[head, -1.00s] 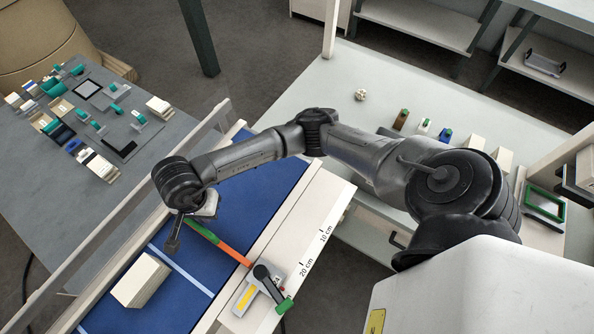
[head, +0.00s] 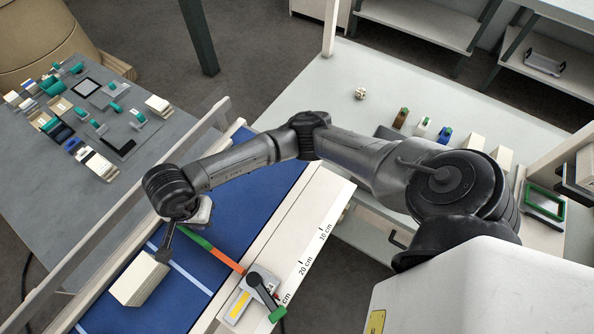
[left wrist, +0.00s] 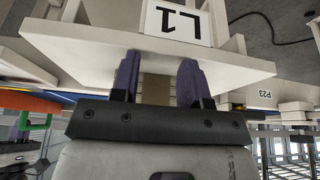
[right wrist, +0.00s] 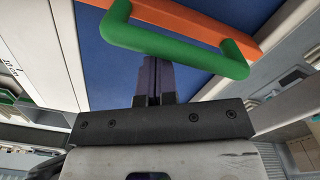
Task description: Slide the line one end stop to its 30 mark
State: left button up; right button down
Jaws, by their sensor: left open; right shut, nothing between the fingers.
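The end stop has a grey carriage (head: 237,304) with a yellow label on the pale rail, a black lever (head: 262,290) with a green tip, and an orange and green bar (head: 225,258) reaching over the blue bed. Scale marks 10 cm and 20 cm (head: 305,265) are readable; a third, showing only "cm", is partly hidden by the lever. My right gripper (head: 163,257) is shut and empty beside the bar's green end. The right wrist view shows the green handle (right wrist: 175,45) just beyond its fingers; contact is unclear. My left gripper (left wrist: 158,82) is open, only in the left wrist view.
A cream block stack (head: 140,280) lies on the blue bed close to my right gripper. A long side rail (head: 150,210) edges the bed. A white panel labelled L1 (left wrist: 180,20) is before my left gripper. A grey table (head: 60,195) with small parts stands left.

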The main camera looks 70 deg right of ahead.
pick_arm(q)
jog(key=shift+a+f, duration=0.15)
jog(key=shift+f, duration=0.5)
pick_arm(e)
jog(key=shift+d+f, duration=0.15)
jog(key=shift+f, duration=0.3)
pick_arm(q)
jog(key=shift+f+b, duration=0.15)
jog(key=shift+b, duration=0.15)
pick_arm(e)
jog(key=shift+s+d, duration=0.25)
jog(key=shift+d, duration=0.25)
jog(key=shift+s+d, duration=0.1)
pick_arm(q)
jog(key=shift+r+p, duration=0.75)
jog(key=shift+p, duration=0.5)
jog(key=shift+w+g+p, duration=0.1)
jog(key=shift+g+p, duration=0.3)
jog(key=shift+p, duration=0.5)
pick_arm(e)
notch_tip(320, 180, up, 10)
jog(key=w+d, duration=0.1)
jog(key=shift+d+r, duration=0.1)
